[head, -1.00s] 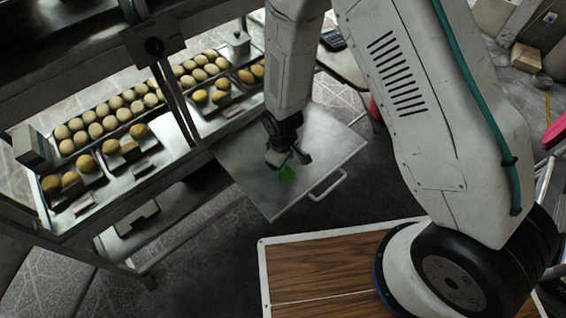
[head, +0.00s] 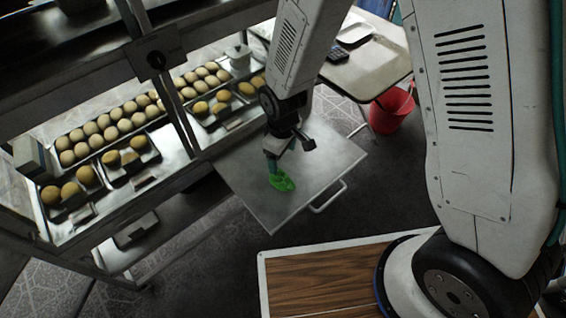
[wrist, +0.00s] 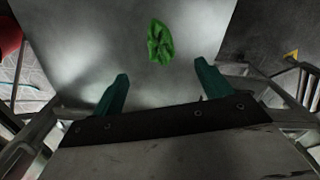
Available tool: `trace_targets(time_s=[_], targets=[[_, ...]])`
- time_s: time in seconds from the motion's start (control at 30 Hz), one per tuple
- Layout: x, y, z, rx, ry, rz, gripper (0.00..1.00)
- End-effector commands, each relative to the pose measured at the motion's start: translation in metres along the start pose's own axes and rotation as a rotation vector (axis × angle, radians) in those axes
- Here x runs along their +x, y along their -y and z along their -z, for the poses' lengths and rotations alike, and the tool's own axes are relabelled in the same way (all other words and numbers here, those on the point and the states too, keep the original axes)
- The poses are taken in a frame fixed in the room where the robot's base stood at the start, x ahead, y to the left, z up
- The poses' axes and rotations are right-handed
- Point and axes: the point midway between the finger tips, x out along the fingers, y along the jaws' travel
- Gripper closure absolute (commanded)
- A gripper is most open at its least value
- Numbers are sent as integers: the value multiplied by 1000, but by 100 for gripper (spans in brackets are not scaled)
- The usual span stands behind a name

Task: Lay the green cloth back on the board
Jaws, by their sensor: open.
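The green cloth (head: 281,181) lies crumpled on the grey metal board (head: 240,180), a flat panel with a handle at its front edge. In the wrist view the cloth (wrist: 160,41) lies on the bare board (wrist: 100,60), ahead of my fingertips and between their lines. My gripper (head: 273,160) is above the board, close to the cloth in the head view. In the wrist view its two teal fingers (wrist: 160,82) are spread wide with nothing between them. The cloth appears apart from both fingers.
A metal rack at left holds trays of round buns (head: 110,125). A red bucket (head: 391,108) stands on the floor under a side table (head: 372,68) at the back. The board's handle (head: 328,197) sticks out toward the front right. Bare board surrounds the cloth.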

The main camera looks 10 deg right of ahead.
Motion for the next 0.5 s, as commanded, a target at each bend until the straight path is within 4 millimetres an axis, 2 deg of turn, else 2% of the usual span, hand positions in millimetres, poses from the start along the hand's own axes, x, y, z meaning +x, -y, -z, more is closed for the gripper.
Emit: trace_targets(time_s=[0.1,0.37,0.47,0.5], targets=[[-8,0,0,0,-2,-1,23],[-14,-1,-1,6,-1,0,23],[-33,-8,-5,38,-10,-5,23],[-46,-13,-8,61,-14,-6,23]])
